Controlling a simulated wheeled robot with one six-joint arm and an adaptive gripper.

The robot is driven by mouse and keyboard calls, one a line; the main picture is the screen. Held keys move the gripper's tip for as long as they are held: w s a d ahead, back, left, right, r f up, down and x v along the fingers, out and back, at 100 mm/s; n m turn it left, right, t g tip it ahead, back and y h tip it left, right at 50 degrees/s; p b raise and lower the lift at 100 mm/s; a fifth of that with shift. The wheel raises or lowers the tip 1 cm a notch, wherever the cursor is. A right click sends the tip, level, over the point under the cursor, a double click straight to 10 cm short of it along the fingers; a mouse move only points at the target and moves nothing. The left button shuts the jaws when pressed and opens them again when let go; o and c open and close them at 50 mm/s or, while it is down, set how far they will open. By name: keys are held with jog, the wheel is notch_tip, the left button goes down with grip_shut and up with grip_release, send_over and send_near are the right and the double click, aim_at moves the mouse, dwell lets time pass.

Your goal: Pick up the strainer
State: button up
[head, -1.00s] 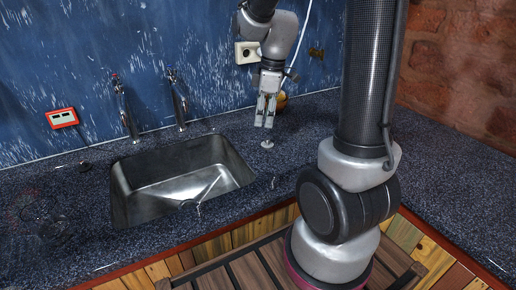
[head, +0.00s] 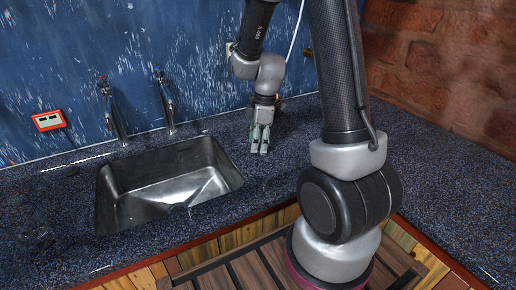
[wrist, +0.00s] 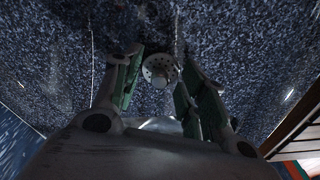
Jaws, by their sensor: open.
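The strainer (wrist: 158,70) is a small round metal disc with holes and a knob in its middle. In the wrist view it lies on the dark speckled countertop, between and just beyond the open fingers of my gripper (wrist: 155,88). In the head view my gripper (head: 260,148) points down close to the counter, right of the sink, and hides the strainer. The fingers stand on either side of the strainer in the wrist view. I cannot tell whether they touch it.
The metal sink (head: 170,185) is set into the countertop (head: 60,220) to the left of my gripper. Two taps (head: 168,102) stand behind it. A red and white socket (head: 48,121) is on the blue wall. The counter right of my gripper is mostly clear.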

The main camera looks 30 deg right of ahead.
jog(key=shift+s, duration=0.1)
grip_shut()
